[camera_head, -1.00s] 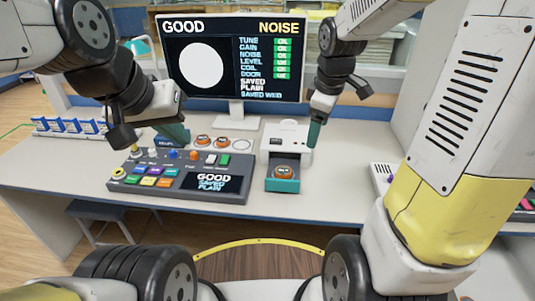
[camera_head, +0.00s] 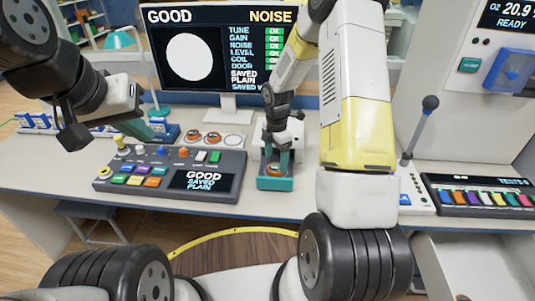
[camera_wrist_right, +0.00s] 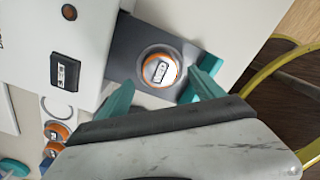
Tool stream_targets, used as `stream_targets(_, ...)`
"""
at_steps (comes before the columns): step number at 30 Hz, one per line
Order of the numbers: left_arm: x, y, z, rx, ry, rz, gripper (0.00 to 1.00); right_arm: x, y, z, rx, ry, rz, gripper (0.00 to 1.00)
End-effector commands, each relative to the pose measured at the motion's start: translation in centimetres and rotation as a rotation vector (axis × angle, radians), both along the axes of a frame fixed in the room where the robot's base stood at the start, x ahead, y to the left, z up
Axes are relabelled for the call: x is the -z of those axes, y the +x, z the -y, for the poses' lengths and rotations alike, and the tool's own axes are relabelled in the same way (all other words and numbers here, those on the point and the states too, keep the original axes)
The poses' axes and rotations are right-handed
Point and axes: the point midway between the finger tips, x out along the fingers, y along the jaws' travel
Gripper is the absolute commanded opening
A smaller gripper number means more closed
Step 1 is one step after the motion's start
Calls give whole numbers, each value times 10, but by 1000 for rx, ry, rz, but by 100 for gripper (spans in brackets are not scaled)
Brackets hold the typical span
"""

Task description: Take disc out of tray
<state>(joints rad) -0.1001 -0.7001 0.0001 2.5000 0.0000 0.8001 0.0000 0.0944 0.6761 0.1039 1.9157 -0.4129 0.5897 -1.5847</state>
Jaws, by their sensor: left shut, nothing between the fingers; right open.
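The disc (camera_head: 274,170) is orange-rimmed with a silver, labelled top and lies in the pulled-out tray (camera_head: 275,184), which has a teal front. In the right wrist view the disc (camera_wrist_right: 160,70) lies flat on the dark tray (camera_wrist_right: 124,42). My right gripper (camera_head: 278,152) is just above the tray; its teal fingers are open on either side of the disc in the wrist view, without clear contact. The fingers partly hide the disc in the head view. My left gripper (camera_head: 134,129) is shut and empty above the console's left end.
The white device (camera_head: 292,130) stands behind the tray. Two more orange discs (camera_head: 203,136) sit on a pad left of it. The button console (camera_head: 172,172) is left of the tray, the monitor (camera_head: 215,50) behind. A lever (camera_head: 418,130) and another panel (camera_head: 478,195) are at right.

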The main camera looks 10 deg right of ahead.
Motion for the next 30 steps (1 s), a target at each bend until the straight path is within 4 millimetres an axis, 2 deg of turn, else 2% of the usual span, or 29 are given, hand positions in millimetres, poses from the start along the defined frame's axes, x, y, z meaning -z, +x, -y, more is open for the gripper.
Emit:
stream_targets(1,0,0,0,0,0,0,0,10,-1,-2,-2,-1,-5,77)
stream_targets(6,0,0,0,0,0,0,0,30,-1,-1,0,-1,-2,77)
stream_targets(14,0,0,0,0,0,0,0,33,0,-1,1,0,0,77)
stream_targets(17,0,0,0,0,0,0,0,33,0,-1,1,0,0,62)
stream_targets(26,0,0,0,0,0,0,0,33,0,-1,2,0,0,3)
stream_targets(30,0,0,0,0,0,0,0,33,0,-1,2,0,0,3)
